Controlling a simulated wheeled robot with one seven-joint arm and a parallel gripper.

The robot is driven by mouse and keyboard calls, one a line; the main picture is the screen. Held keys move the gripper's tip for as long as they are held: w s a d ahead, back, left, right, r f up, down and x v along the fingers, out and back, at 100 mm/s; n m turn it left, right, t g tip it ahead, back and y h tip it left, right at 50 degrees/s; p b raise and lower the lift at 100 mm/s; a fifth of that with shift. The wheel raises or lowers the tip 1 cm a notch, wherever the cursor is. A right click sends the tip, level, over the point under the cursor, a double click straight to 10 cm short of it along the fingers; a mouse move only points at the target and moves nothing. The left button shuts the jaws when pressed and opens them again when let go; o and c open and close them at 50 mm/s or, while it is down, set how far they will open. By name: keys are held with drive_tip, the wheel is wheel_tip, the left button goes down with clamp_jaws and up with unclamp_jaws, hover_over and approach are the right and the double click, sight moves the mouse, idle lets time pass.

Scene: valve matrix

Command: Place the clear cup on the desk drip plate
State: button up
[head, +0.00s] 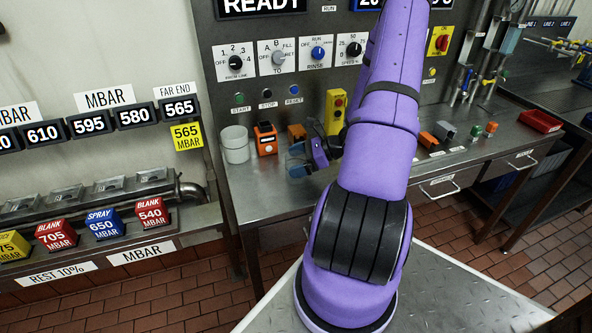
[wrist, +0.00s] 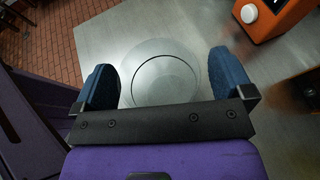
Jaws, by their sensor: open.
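My gripper (wrist: 161,80) is open, with its two blue finger pads wide apart low over the steel desk. It also shows in the head view (head: 297,159), partly hidden by the purple arm. Between and beyond the pads in the wrist view lies a pale grey round disc (wrist: 160,53) on the desk, which looks like the drip plate. A thin dark ring shows within it. I cannot tell whether that ring is the plate's own or the outline of the clear cup. No clear cup stands out in the head view.
An orange device (head: 265,138) with a white knob stands close by; it also shows at the wrist view's upper right (wrist: 262,14). A white canister (head: 235,146) and a yellow button box (head: 335,112) stand near. The desk's front edge is close.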

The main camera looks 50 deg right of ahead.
drive_tip(key=c, duration=1.1)
drive_tip(key=shift+r, duration=0.2)
